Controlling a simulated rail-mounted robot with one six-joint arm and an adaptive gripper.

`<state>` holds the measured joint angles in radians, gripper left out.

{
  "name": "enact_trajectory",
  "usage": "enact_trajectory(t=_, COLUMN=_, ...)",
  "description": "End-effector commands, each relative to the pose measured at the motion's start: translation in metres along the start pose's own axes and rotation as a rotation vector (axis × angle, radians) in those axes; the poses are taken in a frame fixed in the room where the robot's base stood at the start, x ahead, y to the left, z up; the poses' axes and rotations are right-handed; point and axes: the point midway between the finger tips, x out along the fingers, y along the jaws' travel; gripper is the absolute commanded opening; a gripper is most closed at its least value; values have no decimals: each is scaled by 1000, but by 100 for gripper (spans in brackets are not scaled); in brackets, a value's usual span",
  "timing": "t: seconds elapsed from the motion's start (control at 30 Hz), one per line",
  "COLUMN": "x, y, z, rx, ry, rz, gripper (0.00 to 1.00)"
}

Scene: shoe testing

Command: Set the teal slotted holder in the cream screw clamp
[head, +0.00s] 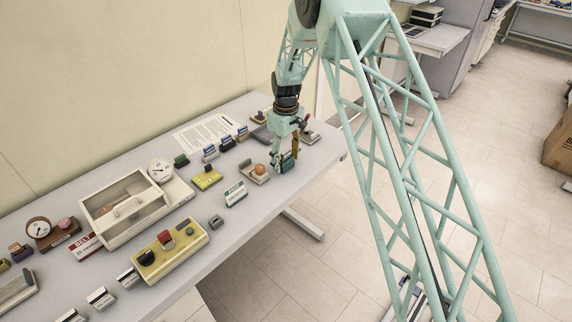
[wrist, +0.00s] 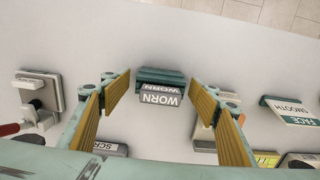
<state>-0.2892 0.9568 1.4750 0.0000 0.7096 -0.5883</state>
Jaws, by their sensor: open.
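The teal slotted holder (wrist: 160,74) stands on the table with a grey card marked WORN in it. It lies between the finger pads of my gripper (wrist: 160,100) in the wrist view, with a visible gap on each side. In the head view my gripper (head: 286,150) is low over the table's far right end, open, with the teal holder (head: 288,161) partly hidden by its fingers. What looks like the cream screw clamp (wrist: 38,108), on a grey base, is at the left in the wrist view. In the head view this clamp (head: 309,137) is just right of my gripper.
A base with an orange ball (head: 260,168) is close left of my gripper. A FACE SMOOTH card (wrist: 296,112) is at the wrist view's right; several small coloured holders stand behind. A clear-lidded box (head: 124,205) and a yellow button box (head: 170,248) are further left.

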Motion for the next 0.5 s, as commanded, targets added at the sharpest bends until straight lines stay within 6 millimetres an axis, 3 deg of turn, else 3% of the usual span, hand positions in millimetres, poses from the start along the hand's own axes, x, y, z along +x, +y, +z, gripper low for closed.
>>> enact_trajectory(t=0.2, x=12, y=0, z=0, rx=0, ry=-1, rz=0, gripper=56)
enact_trajectory(t=0.5, x=12, y=0, z=0, rx=0, ry=0, rz=0, gripper=56)
